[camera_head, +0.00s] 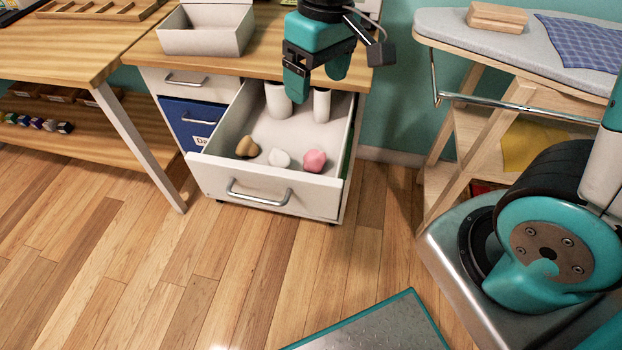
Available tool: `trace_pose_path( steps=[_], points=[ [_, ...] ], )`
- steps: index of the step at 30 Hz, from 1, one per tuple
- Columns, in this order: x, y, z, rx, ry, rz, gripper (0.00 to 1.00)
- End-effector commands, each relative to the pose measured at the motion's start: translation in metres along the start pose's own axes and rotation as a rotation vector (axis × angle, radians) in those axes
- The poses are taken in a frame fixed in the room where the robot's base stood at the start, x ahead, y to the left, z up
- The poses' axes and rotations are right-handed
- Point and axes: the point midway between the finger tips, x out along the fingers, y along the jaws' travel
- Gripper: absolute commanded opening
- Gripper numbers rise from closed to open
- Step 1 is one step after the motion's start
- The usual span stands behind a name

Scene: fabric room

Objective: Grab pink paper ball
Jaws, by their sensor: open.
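The pink paper ball (315,161) lies in the open white drawer (257,194), near its front right corner. A white paper ball (279,158) and a brown paper ball (247,147) lie to its left in a row. My gripper (318,82) is open and empty. It points down over the back part of the drawer, above and behind the pink ball and apart from it.
Two white cylinders (279,101) (321,105) stand at the back of the drawer, below my gripper. A white open box (206,40) sits on the desk. An ironing board (500,45) stands at the right. The wooden floor before the drawer is clear.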

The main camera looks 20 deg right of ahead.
Motion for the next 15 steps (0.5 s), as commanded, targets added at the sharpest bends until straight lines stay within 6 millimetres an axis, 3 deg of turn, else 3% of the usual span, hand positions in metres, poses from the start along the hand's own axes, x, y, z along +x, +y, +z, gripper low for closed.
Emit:
trace_pose_path(
  steps=[1, 3, 11, 15],
  points=[
    [0.034, 0.011, -0.010, 0.014, -0.017, 0.023, 0.80],
    [0.050, 0.021, -0.019, 0.033, -0.031, 0.051, 0.80],
    [0.088, 0.034, -0.026, 0.051, -0.051, 0.080, 0.80],
    [0.121, 0.037, -0.024, 0.052, -0.051, 0.080, 0.80]
  ],
)
